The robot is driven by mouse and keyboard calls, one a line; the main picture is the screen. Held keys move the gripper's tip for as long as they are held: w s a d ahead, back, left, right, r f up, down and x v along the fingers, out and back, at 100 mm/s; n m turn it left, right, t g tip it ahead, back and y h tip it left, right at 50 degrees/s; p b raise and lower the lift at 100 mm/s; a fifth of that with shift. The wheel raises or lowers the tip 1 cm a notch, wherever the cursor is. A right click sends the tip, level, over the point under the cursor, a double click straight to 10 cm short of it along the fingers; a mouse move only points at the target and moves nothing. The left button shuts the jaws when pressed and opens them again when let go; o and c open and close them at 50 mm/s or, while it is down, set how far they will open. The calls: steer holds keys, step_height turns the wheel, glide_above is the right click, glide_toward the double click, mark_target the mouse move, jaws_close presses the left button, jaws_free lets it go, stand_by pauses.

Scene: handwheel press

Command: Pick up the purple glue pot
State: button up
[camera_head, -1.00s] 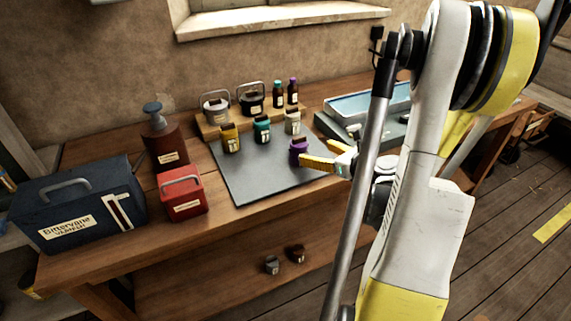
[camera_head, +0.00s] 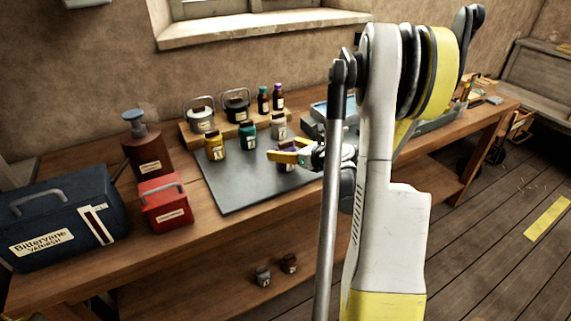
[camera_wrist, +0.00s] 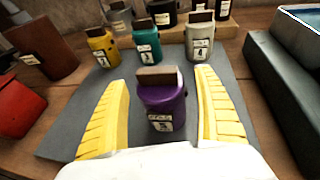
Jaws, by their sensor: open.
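The purple glue pot (camera_wrist: 163,108) has a brown block-like lid and a white label. It stands upright on the dark grey mat (camera_head: 230,193). My gripper (camera_wrist: 166,108) is open, with one yellow finger on each side of the pot; gaps show between the fingers and the pot. In the head view the purple pot (camera_head: 286,168) is partly hidden behind my gripper (camera_head: 287,156). Behind it on the mat stand a yellow pot (camera_wrist: 101,45), a teal pot (camera_wrist: 146,45) and a pale grey pot (camera_wrist: 199,42).
A wooden riser (camera_head: 187,135) at the back holds lidded pails and small bottles. A red tin (camera_head: 167,205), a brown pump bottle (camera_head: 143,152) and a blue toolbox (camera_head: 66,222) stand left. A grey tray-like unit (camera_wrist: 290,85) stands close on the right.

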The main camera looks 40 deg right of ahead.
steer(key=c, duration=1.6)
steer(key=shift+o, duration=0.2)
steer(key=shift+r, duration=0.15)
